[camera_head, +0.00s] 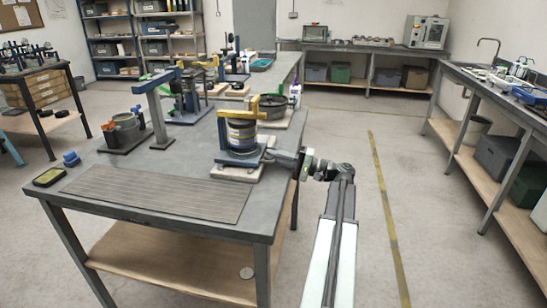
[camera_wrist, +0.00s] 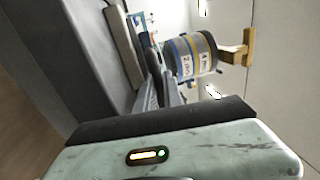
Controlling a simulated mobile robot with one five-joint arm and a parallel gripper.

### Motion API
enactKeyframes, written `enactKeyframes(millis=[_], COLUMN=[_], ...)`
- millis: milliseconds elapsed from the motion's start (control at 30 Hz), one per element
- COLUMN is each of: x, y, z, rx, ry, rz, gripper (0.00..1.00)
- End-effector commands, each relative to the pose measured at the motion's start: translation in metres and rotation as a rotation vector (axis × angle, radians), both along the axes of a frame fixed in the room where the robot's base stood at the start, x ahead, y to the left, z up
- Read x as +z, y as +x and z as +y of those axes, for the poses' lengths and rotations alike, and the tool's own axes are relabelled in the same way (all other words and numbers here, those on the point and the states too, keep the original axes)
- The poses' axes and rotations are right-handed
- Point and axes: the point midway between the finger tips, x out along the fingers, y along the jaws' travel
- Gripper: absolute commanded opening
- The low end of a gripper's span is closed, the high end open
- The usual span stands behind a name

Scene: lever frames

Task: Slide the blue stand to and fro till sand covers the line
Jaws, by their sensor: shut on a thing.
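The blue stand (camera_head: 240,160) is upright on a pale base block (camera_head: 232,173) near the right edge of the grey table. It carries a stack of round sieves (camera_head: 241,133) with coloured bands and a yellow clamp (camera_head: 240,113) on top. My gripper (camera_head: 271,156) reaches in from the right and is shut at the stand's right side, low down; the exact contact is hidden. In the wrist view the scene is turned sideways, with the labelled sieves (camera_wrist: 191,56) and the yellow clamp (camera_wrist: 240,47). I cannot make out any sand or line.
A ribbed grey mat (camera_head: 155,192) lies in front on the table (camera_head: 235,226). A small yellow-and-black tray (camera_head: 49,177) and a blue item (camera_head: 71,159) lie at the left. Another stand (camera_head: 158,113) and a grey pot (camera_head: 125,130) stand behind. The floor at right is clear.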

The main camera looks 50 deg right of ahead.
Motion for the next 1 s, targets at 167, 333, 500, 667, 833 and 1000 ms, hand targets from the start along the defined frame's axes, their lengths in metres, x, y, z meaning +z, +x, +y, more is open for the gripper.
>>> enactKeyframes(millis=[167,333,500,667,833,1000], x=[-0.0006,-0.0007,-0.0008,-0.0008,-0.0009,-0.0009], y=[-0.0004,-0.0003,-0.0002,-0.0001,-0.0001,0.0042], z=[0.0002,0.0004,0.0006,0.0008,0.0010,-0.0056], rx=[0.001,0.001,0.002,0.002,0.002,0.002], ry=[-0.001,-0.001,-0.001,-0.002,-0.002,-0.001], rz=[0.002,0.002,0.002,0.002,0.002,0.002], gripper=[0.00,0.00,0.00,0.00,0.00,0.00])
